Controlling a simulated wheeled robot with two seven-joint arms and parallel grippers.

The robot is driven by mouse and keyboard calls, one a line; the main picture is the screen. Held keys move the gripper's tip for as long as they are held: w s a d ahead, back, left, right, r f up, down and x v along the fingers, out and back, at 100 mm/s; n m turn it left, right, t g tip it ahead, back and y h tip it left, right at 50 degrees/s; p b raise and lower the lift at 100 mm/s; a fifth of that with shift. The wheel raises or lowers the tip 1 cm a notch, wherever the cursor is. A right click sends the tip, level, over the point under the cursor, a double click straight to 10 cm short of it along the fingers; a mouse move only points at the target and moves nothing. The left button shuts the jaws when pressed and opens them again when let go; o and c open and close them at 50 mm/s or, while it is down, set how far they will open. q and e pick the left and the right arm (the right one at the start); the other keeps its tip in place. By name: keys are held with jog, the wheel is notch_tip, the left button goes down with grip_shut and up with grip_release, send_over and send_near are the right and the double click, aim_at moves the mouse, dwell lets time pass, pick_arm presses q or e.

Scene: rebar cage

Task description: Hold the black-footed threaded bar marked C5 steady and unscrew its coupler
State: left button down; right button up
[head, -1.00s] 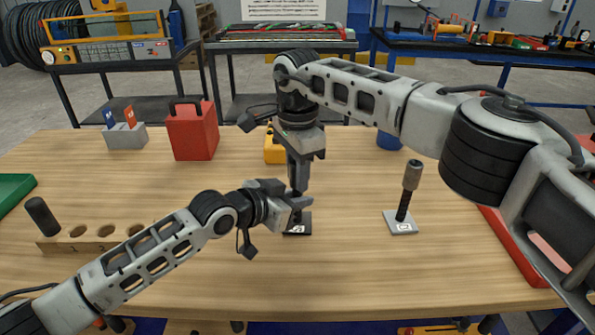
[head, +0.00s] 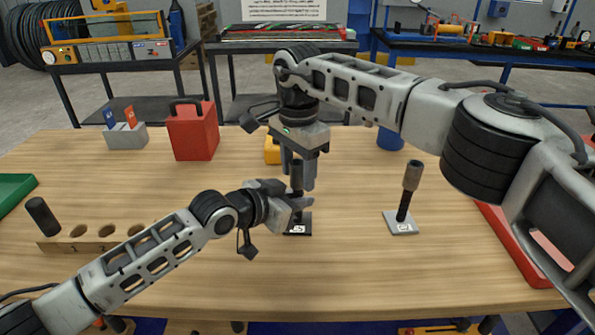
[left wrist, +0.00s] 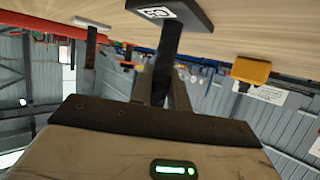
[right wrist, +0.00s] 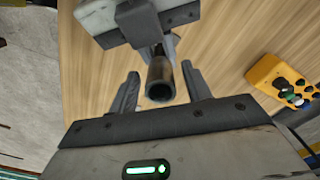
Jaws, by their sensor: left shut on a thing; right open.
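The threaded bar with the black foot (head: 298,229) stands upright on the table, its white mark too small to read surely. My left gripper (head: 297,204) is shut on this bar low down, just above the foot; the left wrist view shows the dark bar (left wrist: 167,55) between its fingers. My right gripper (head: 299,176) points down from above and is open. In the right wrist view the hollow coupler end (right wrist: 160,80) sits between its spread fingers, with a gap on each side. Whether the coupler is still threaded on the bar is hidden.
A second bar with a grey foot (head: 402,227) and a brown coupler (head: 412,176) stands to the right. A wooden block with holes (head: 92,238) holds a black cylinder (head: 42,216) at left. A red box (head: 193,136) and grey block (head: 125,136) stand behind. The front middle is clear.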

aim_at(293, 164)
notch_tip(293, 164, up, 4)
jog(key=shift+f, duration=0.25)
jog(key=shift+r, duration=0.15)
jog(key=shift+c, duration=1.4)
jog(key=m, duration=0.4)
jog(key=r+m, duration=0.1)
jog(key=m, duration=0.3)
jog(key=a+r+m, duration=0.1)
jog(key=m, duration=0.3)
jog(key=shift+s+r+m, duration=0.25)
jog(key=shift+m, duration=0.15)
jog(key=m, duration=0.4)
jog(key=shift+w+d+r, duration=0.15)
jog(key=shift+d+r, duration=0.05)
jog(key=shift+d, duration=0.05)
jog(key=m, duration=0.4)
jog(key=shift+w+d+r, duration=0.1)
jog(key=shift+d+r, duration=0.1)
jog(key=shift+f+m, duration=0.3)
jog(key=shift+f, duration=3.65)
